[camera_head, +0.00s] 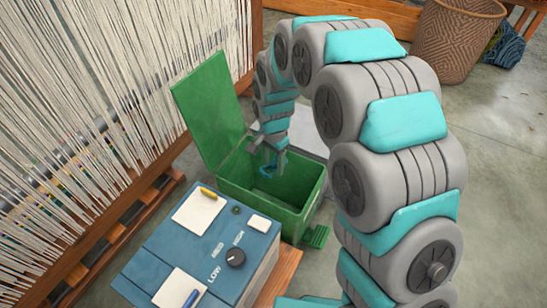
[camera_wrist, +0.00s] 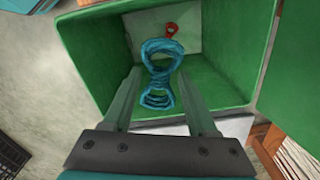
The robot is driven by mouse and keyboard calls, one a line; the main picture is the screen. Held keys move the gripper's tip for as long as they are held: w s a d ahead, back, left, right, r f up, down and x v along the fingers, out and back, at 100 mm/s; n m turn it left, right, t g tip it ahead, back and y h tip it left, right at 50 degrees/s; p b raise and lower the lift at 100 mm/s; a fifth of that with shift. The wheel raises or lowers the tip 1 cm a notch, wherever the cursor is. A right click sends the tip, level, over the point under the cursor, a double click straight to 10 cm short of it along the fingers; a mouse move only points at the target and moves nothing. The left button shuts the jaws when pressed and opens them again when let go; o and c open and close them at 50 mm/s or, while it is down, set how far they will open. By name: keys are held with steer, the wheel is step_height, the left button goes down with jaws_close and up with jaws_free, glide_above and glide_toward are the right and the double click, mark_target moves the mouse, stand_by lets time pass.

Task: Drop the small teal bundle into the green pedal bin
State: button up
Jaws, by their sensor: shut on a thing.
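The small teal bundle (camera_wrist: 161,72) is a twisted skein, narrow in the middle with looped ends. My gripper (camera_wrist: 160,88) is shut on its narrow middle. In the head view my gripper (camera_head: 268,153) points down over the green pedal bin (camera_head: 292,222), with the bundle (camera_head: 266,170) at its tips above or in the bin's mouth; the exact height is hard to tell. The bin's lid (camera_head: 208,108) stands open at the back left. In the wrist view the bin's green walls (camera_wrist: 88,62) surround the bundle. A small red loop (camera_wrist: 171,29) shows just beyond the bundle.
A blue box with a dial (camera_head: 235,257) stands in front of the bin, bearing paper notes. A loom with pale threads (camera_head: 110,80) stands along the left. A woven basket (camera_head: 455,40) stands at the back right. Open floor lies at the right.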

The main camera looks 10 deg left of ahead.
mark_target(273, 163)
steer(key=shift+f, duration=1.6)
steer(key=o, duration=1.4)
steer(key=shift+c, duration=0.2)
step_height(273, 163, up, 7)
steer(key=shift+r+b, duration=0.1)
steer(key=shift+b, duration=0.35)
steer(key=shift+r, duration=0.35)
